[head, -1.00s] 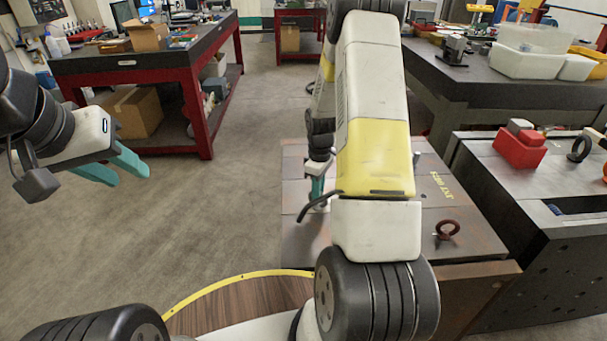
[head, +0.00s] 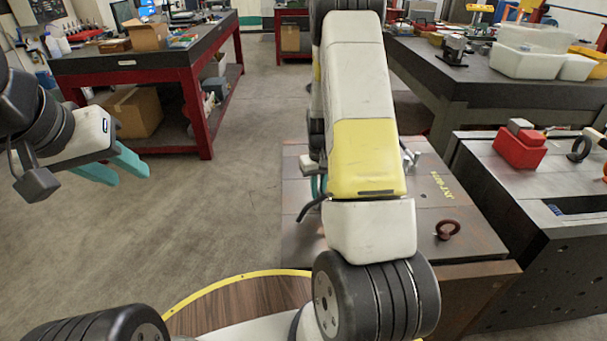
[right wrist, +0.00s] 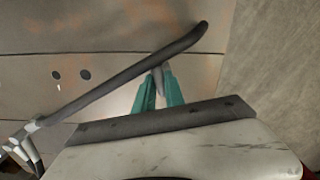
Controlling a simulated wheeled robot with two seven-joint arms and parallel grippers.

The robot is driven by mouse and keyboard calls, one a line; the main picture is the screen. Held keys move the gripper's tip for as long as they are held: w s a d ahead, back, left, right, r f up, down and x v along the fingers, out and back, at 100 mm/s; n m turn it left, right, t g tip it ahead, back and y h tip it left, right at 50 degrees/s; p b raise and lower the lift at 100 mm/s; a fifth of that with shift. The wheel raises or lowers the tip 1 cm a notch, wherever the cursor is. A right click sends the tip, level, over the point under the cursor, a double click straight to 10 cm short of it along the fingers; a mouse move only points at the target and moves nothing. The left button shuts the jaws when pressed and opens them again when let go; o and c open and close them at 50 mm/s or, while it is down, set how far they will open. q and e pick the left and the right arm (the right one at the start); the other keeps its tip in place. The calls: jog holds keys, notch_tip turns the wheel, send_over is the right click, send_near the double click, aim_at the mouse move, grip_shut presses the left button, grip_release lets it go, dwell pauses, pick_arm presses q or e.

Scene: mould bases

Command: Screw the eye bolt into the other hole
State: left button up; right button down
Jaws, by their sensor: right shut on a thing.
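A reddish-brown eye bolt (head: 447,230) stands on the dark steel plate (head: 480,240), to the right of my right arm in the head view. My right gripper (right wrist: 160,88) is low over the plate, its teal fingers shut on a narrow grey thing (right wrist: 158,80); what it is, I cannot tell. My right arm hides most of this gripper in the head view. A dark bent bar (right wrist: 120,82) crosses at the fingertips; I cannot tell whether it is held. Two dark holes (right wrist: 70,75) show in the plate. My left gripper (head: 138,172) is open and empty over the floor.
A second dark block (head: 550,250) stands at the right with a red box (head: 520,150) and a black ring (head: 579,149) on it. A red-legged workbench (head: 150,65) is at the back left and a dark table (head: 480,80) at the back right. The floor at left is clear.

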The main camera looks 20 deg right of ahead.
jog(key=shift+a, duration=0.1)
jog(key=m, duration=0.6)
jog(key=shift+f, duration=0.1)
jog(key=shift+m, duration=1.5)
jog(key=m, duration=0.4)
jog(key=c, duration=1.3)
grip_release()
jog(key=shift+r, duration=2.65)
